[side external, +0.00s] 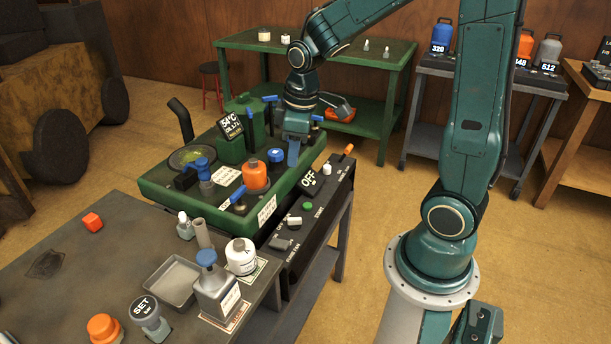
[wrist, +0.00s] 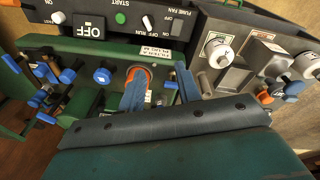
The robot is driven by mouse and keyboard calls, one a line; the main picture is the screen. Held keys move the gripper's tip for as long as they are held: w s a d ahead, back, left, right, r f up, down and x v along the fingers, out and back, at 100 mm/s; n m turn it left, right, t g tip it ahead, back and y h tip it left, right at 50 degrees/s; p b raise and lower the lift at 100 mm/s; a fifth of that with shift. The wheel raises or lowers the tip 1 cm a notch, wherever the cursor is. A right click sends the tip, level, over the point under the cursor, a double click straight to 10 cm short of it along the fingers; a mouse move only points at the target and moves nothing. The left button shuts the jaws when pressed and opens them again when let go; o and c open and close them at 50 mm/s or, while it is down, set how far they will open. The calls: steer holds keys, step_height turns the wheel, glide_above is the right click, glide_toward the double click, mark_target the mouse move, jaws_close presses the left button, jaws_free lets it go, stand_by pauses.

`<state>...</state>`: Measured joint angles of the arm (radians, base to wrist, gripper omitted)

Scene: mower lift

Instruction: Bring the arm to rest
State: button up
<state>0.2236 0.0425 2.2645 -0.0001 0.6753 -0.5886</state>
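My arm reaches over the green machine (side external: 152,188) in the side external view. My gripper (side external: 293,153) points down over the machine's right part, with blue finger parts showing at its end. In the wrist view a blue finger part (wrist: 134,92) shows in front of an orange-topped part of the machine. A dark padded edge and a green surface fill the lower part of that view.
A grey bench (side external: 60,270) holds a tray (side external: 172,283) and bottles. A green table (side external: 340,50) stands behind. Open floor lies right of the panel.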

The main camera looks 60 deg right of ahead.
steer(key=s+a+r+m+t, duration=0.2)
steer(key=s+a+r, duration=0.1)
steer(key=s+r, duration=0.2)
steer(key=s+a+r+m+t, duration=0.1)
steer(key=s+a+r, duration=0.3)
steer(key=s, duration=0.5)
steer(key=shift+a+r+m+t, duration=0.15)
steer(key=shift+r+m+t, duration=0.25)
steer(key=shift+r+m, duration=0.3)
